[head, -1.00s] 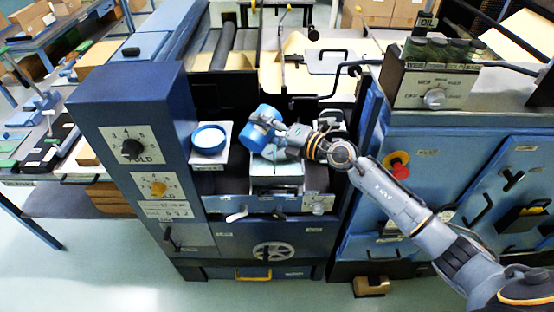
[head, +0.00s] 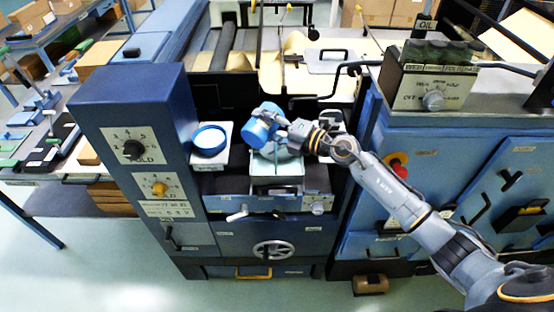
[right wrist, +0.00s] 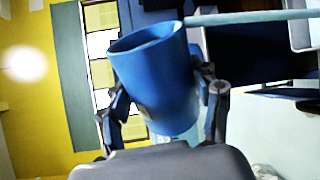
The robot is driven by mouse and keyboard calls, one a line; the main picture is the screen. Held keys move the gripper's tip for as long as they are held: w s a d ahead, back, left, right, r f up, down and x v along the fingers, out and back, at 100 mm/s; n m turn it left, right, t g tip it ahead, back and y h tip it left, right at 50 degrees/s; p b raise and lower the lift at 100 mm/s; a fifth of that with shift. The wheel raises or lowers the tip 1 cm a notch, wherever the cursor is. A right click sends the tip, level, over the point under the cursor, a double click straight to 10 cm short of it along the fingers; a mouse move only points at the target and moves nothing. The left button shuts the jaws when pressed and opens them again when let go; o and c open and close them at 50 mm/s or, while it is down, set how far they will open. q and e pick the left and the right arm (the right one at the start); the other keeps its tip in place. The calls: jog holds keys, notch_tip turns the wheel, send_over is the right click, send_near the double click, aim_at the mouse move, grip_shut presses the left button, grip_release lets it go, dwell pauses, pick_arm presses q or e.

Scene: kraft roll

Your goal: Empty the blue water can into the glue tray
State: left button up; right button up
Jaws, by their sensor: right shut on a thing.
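The blue water can (head: 259,130) is held in my right gripper (head: 283,134), above the glue tray (head: 277,168). The right wrist view shows the can (right wrist: 155,80) between the two fingers (right wrist: 163,110), its open rim turned away from the palm. The can lies tipped over on its side. A pale straight band (right wrist: 250,17), which looks like a stream of water, runs from its rim. The glue tray is pale and box-like, set in the machine front, partly hidden by the can and gripper. The can's inside floor is hidden. My left gripper is out of view.
A round blue dish (head: 209,139) sits on a pale plate left of the can. The dial panel (head: 133,150) rises at the left. A blue cabinet with a red button (head: 399,170) stands at the right. Rollers and brown paper lie behind.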

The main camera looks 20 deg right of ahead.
jog(key=shift+w+d+r, duration=0.15)
jog(key=shift+r, duration=0.05)
jog(key=shift+r+m+p, duration=0.25)
jog(key=shift+m+p, duration=0.05)
jog(key=shift+p, duration=0.25)
jog(key=shift+w+d+r+m+p, duration=0.15)
jog(key=shift+r+m+p, duration=0.6)
jog(key=shift+p, duration=0.65)
jog(key=shift+d+r+m+p, duration=0.1)
jog(key=shift+r+m+p, duration=0.2)
jog(key=shift+p, duration=0.2)
